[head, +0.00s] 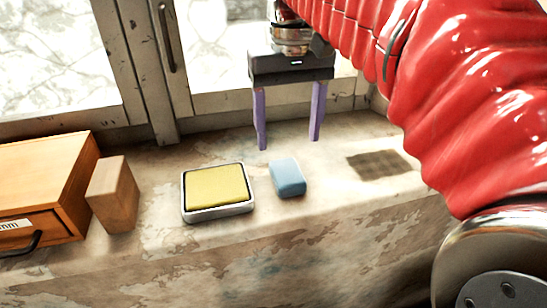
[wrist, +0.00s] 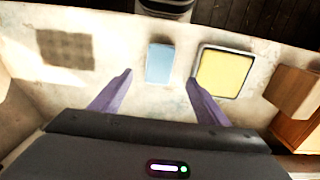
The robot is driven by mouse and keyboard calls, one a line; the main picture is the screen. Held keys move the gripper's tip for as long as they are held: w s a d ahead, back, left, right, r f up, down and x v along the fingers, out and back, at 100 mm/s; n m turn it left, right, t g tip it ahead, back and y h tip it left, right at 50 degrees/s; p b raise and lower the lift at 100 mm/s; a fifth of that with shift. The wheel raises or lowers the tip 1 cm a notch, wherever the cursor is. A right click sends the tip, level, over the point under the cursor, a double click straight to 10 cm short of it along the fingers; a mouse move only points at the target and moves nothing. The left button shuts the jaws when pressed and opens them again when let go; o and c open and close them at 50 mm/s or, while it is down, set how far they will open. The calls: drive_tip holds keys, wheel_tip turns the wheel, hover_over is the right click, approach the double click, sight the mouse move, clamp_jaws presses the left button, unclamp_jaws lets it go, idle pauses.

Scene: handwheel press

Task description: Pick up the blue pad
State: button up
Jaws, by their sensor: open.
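The blue pad (head: 287,178) lies on the worn stone ledge, just right of a metal tray with a yellow pad, in the head view. It also shows in the wrist view (wrist: 160,63), lying ahead of the fingertips and between their lines. My gripper (head: 288,145) has two purple fingers spread wide apart, with nothing between them. It hangs above the ledge, behind the blue pad in the head view. In the wrist view my gripper (wrist: 160,76) shows its left fingertip left of the pad and its right fingertip close to the tray's edge.
The metal tray (head: 220,211) holds a yellow pad (head: 216,187). A wooden block (head: 113,194) and an orange wooden drawer box (head: 45,185) stand at the left. A dark woven patch (head: 380,164) lies at the right. A window (head: 60,60) rises behind the ledge.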

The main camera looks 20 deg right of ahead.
sight(287, 170)
drive_tip(key=shift+f, duration=1.9)
drive_tip(key=shift+f, duration=2.6)
drive_tip(key=shift+w, duration=0.1)
drive_tip(key=shift+c, duration=0.2)
drive_tip(key=c, duration=1.1)
drive_tip(key=shift+r, duration=0.1)
wheel_tip(287, 170, up, 10)
